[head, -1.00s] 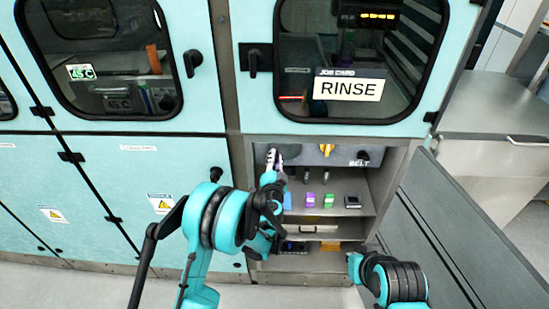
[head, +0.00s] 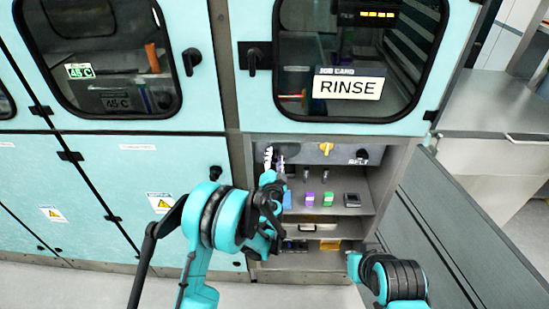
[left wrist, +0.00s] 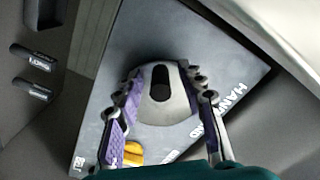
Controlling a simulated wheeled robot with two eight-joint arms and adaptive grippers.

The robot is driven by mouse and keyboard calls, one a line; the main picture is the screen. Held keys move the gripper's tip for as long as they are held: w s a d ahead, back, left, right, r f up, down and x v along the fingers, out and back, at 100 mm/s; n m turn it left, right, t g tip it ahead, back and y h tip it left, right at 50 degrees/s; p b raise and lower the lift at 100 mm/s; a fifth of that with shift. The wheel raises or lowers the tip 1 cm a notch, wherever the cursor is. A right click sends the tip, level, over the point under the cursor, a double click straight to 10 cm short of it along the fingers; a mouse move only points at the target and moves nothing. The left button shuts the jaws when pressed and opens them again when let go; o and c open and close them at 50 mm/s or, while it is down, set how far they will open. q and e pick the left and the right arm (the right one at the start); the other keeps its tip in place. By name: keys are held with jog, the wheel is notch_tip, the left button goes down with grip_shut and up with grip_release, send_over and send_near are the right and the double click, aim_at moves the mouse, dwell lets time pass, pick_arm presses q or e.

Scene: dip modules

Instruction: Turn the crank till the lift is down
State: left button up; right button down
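My left gripper (head: 274,158) is at the left end of the grey control panel (head: 318,153), below the right-hand window. In the left wrist view its two purple-padded fingers (left wrist: 164,85) stand apart on either side of a grey piece with a black oval end (left wrist: 160,82), which looks like the crank. Firm contact cannot be made out. The panel there carries partly covered "HAND" lettering (left wrist: 228,97). In the head view my gripper hides the crank. The lift cannot be told apart behind the window (head: 300,50).
A yellow knob (head: 326,149) and a black knob (head: 362,155) marked BELT sit farther right on the panel. Below, a shelf holds a blue block (head: 287,200), a purple block (head: 309,199), a green block (head: 328,199) and a dark device (head: 352,200). A RINSE card (head: 348,87) hangs above.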

pick_arm(q)
jog(key=s, duration=0.7)
jog(key=shift+s, duration=0.1)
